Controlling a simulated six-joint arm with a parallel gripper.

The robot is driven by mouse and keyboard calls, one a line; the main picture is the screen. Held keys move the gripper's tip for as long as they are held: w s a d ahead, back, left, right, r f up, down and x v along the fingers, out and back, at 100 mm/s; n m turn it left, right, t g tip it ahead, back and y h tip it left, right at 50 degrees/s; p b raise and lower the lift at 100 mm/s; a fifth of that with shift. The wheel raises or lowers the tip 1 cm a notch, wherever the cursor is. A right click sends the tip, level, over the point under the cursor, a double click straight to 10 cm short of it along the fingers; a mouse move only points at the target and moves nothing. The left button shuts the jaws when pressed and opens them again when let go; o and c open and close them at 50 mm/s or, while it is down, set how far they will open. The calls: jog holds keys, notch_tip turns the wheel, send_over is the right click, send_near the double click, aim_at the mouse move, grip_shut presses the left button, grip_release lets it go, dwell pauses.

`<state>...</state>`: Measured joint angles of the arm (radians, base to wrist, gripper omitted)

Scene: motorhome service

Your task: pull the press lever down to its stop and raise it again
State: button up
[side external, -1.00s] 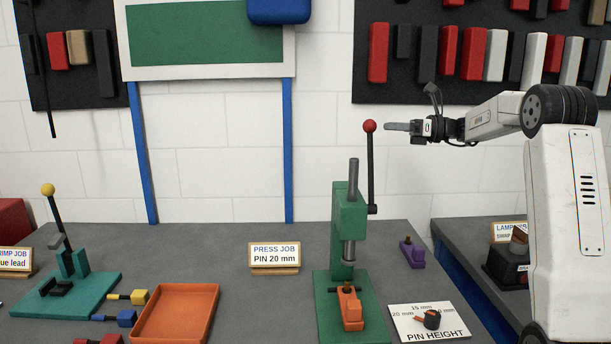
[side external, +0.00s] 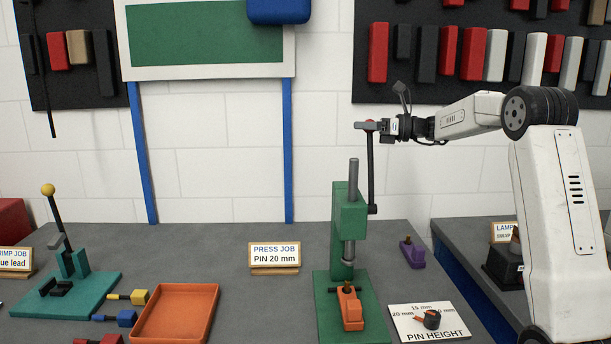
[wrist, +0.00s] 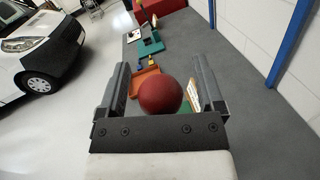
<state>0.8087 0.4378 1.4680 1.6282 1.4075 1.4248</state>
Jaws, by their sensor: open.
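The green press (side external: 349,215) stands on the bench with its dark lever (side external: 371,175) upright at its right side. The lever's red ball knob (side external: 370,126) is at the top, partly hidden by a finger in the side view. My gripper (side external: 370,126) is level with the knob, reaching in from the right. In the wrist view the red knob (wrist: 160,96) sits between the two open fingers, with a gap visible on each side. An orange block (side external: 350,308) with a pin sits on the press base under the ram.
A sign reading PRESS JOB PIN 20 mm (side external: 274,256) stands left of the press. An orange tray (side external: 177,314), a teal crimp press (side external: 66,283) and a pin height card (side external: 434,322) are on the bench. Open air surrounds the lever.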

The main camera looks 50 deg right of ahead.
jog(key=shift+w+a, duration=0.1)
jog(key=shift+w, duration=0.05)
grip_shut()
dwell(0.4)
